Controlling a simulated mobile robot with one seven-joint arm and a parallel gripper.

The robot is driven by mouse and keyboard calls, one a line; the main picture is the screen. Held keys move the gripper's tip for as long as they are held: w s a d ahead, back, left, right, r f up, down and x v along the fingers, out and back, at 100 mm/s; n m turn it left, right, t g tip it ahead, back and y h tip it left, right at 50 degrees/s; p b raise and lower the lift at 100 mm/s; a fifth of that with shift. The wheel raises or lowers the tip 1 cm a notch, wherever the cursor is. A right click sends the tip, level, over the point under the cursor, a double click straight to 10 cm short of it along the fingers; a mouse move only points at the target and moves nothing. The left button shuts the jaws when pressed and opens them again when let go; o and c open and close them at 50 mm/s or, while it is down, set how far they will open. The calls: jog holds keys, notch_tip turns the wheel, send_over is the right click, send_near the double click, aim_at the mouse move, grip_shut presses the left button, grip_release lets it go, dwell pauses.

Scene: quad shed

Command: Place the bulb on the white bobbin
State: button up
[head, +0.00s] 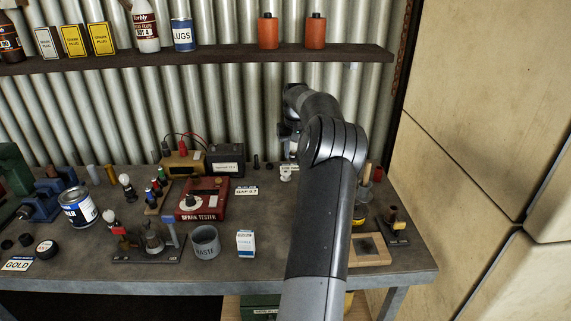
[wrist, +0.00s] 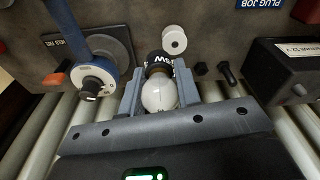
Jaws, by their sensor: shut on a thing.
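My gripper (wrist: 160,85) is shut on a white, round bulb (wrist: 159,95) with a dark collar, seen between the fingers in the wrist view. In the head view my gripper (head: 288,138) is mostly hidden behind my arm, near the corrugated wall.
Small dark posts (wrist: 228,75) and a dark battery box (wrist: 285,68) stand right of the bobbin in the wrist view. A blue-framed tool with a white dial (wrist: 92,75) is at left. A red spark tester (head: 203,198) sits on the bench; a shelf (head: 200,58) runs above.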

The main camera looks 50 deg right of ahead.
aim_at(285, 171)
jog(key=w+f, duration=0.2)
jog(key=w, duration=0.1)
jog(key=shift+a, duration=0.4)
jog(key=shift+f, duration=1.95)
jog(key=shift+f, duration=0.1)
jog(key=o, duration=1)
